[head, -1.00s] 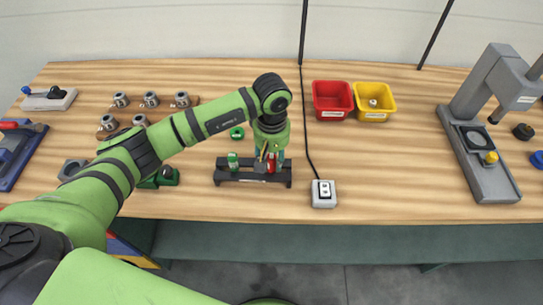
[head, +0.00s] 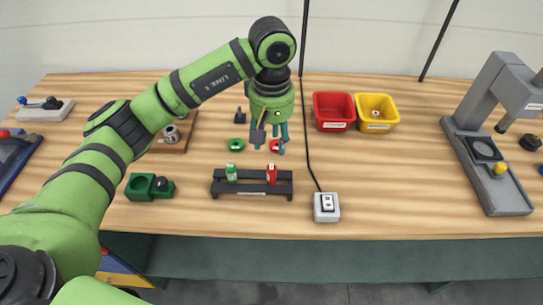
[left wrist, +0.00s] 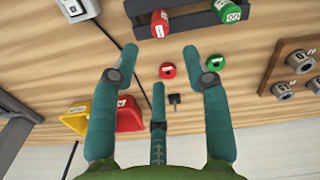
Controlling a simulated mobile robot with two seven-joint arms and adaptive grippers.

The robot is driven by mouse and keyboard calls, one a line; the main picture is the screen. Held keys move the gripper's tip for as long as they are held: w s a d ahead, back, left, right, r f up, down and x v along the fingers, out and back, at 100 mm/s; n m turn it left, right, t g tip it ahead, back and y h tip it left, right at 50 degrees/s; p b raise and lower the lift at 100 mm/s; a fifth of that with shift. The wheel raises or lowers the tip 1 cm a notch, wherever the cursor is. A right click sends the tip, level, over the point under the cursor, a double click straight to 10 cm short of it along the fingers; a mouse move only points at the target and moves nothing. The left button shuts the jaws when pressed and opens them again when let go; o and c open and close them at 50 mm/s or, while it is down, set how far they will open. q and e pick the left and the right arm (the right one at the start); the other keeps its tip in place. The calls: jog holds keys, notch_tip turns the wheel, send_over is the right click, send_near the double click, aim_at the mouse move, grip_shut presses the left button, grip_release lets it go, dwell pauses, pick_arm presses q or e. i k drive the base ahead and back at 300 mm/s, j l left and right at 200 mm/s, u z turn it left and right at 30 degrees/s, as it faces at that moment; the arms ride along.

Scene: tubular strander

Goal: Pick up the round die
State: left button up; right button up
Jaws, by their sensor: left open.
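Two small round pieces lie flat on the wooden bench behind the black rack: a green one (head: 236,145) and a red one (head: 275,146). I cannot tell which is the round die. In the left wrist view the red piece (left wrist: 167,71) lies between the fingertips in the picture, and the green piece (left wrist: 216,62) is to its right. My left gripper (head: 269,146) points down above the bench, open and empty, its teal fingers partly covering the red piece in the head view. The gap between fingers and bench is unclear. My right gripper is out of view.
The black rack (head: 252,195) in front holds a green cylinder (head: 231,173) and a red cylinder (head: 271,174). A small black piece (head: 240,116) stands behind. Red (head: 334,125) and yellow (head: 376,126) bins are to the right. A cable runs down to a socket box (head: 326,207).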

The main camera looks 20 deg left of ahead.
aim_at(171, 133)
jog(key=u, duration=1.35)
